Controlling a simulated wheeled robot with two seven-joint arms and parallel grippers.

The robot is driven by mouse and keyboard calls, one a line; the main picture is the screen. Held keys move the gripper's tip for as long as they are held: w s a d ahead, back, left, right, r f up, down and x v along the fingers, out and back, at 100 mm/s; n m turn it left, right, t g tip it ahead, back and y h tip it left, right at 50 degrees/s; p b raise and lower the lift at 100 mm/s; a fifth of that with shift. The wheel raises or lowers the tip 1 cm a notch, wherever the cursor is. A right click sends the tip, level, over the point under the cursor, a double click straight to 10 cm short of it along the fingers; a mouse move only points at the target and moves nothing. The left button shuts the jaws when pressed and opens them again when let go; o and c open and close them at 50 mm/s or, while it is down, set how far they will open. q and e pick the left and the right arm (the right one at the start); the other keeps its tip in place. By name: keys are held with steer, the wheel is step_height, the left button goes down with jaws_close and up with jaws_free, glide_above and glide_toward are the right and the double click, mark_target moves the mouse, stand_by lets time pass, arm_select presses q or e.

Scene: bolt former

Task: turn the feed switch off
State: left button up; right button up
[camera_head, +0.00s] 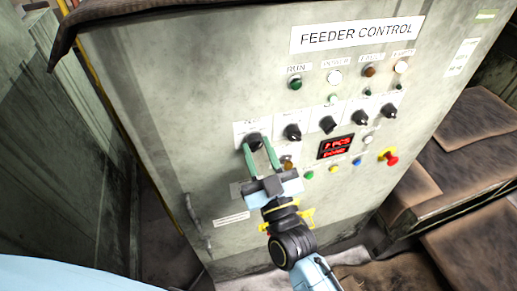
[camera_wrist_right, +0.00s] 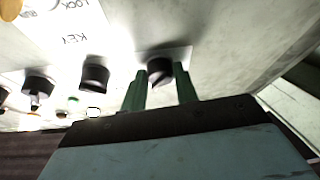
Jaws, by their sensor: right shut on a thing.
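The feeder control panel (camera_head: 180,120) is a worn grey-white cabinet face headed "FEEDER CONTROL". A row of black rotary knobs crosses its middle. The leftmost knob (camera_head: 253,140) sits on a white label plate whose text is too small to read. My right gripper (camera_head: 255,148) has its green fingers on either side of this knob and is shut on it. In the right wrist view the knob (camera_wrist_right: 160,68) shows between the fingers (camera_wrist_right: 160,90). Which knob is the feed switch cannot be read. My left gripper is not in view.
The second knob (camera_head: 292,132) is close to the right of the gripped one. Several lamps and small buttons, a red display (camera_head: 336,147) and a red emergency stop (camera_head: 391,159) are further right. A handle (camera_head: 193,212) is on the lower left. Brown padded surfaces (camera_head: 480,130) lie at right.

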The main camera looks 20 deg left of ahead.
steer(key=n+g+p, duration=0.1)
steer(key=n, duration=0.1)
steer(key=n+y+p, duration=0.1)
steer(key=n, duration=0.1)
steer(key=n+g+y, duration=0.1)
steer(key=n, duration=0.2)
steer(key=shift+w+d+r+g+p, duration=0.2)
steer(key=shift+d+g+p, duration=0.1)
steer(key=shift+p, duration=0.1)
steer(key=shift+n+g+y+p, duration=0.4)
steer(key=shift+n+g+p, duration=0.35)
steer(key=shift+n, duration=0.95)
steer(key=o, duration=1)
steer(key=shift+c, duration=0.2)
steer(key=b+v, duration=0.1)
steer(key=v, duration=1.2)
steer(key=shift+d+b, duration=0.2)
steer(key=shift+b, duration=0.15)
